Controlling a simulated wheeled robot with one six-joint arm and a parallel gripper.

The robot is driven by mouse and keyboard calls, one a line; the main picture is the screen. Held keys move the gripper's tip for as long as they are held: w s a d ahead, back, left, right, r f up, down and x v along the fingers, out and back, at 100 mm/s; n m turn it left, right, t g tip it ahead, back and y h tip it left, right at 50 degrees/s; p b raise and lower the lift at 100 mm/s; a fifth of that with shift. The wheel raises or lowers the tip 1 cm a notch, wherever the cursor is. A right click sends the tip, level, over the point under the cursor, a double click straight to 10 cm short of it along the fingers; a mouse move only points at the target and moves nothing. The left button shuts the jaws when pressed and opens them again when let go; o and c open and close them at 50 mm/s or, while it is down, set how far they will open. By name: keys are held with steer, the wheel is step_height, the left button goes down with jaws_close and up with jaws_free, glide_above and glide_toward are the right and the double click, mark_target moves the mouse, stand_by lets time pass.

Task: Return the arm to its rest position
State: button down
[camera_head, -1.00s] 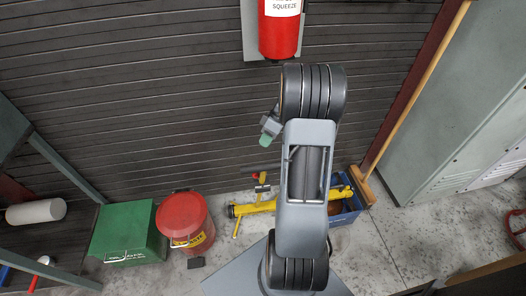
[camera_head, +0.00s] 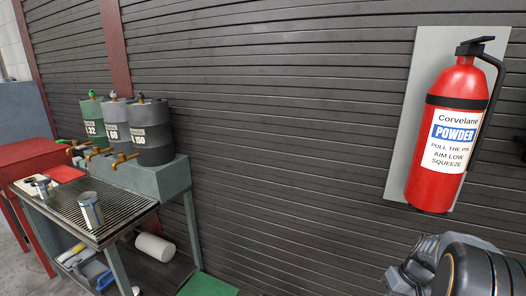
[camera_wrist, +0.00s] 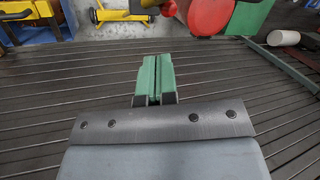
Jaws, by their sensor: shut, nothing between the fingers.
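My gripper (camera_wrist: 154,80) shows in the wrist view with its two green fingers pressed together, shut and empty. Beyond the fingertips lie the dark slatted wall and, at the top of the picture, things on the floor. In the head view only a dark, rounded part of my arm (camera_head: 465,268) shows at the lower right corner, below the fire extinguisher. My gripper is outside the head view.
A red fire extinguisher (camera_head: 450,135) hangs on the slatted wall (camera_head: 290,130). At left, a bench (camera_head: 118,232) bears several drums and metal cups. In the wrist view, a red round lid (camera_wrist: 210,14), a green box (camera_wrist: 249,18) and a yellow tool (camera_wrist: 120,15) lie beyond the fingers.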

steer(key=s+a+r+t+h+p, duration=0.1)
steer(key=s+a+r+p, duration=0.3)
steer(key=a+r, duration=0.5)
steer(key=s+a+r+n+t+h+p, duration=0.1)
steer(key=s+a+r+p, duration=0.3)
steer(key=a+r, duration=0.4)
step_height(320, 180, up, 2)
steer(key=shift+a+r+n+t+h+p, duration=0.1)
steer(key=shift+a+n+t+h+p, duration=0.3)
steer(key=shift+t+h, duration=0.45)
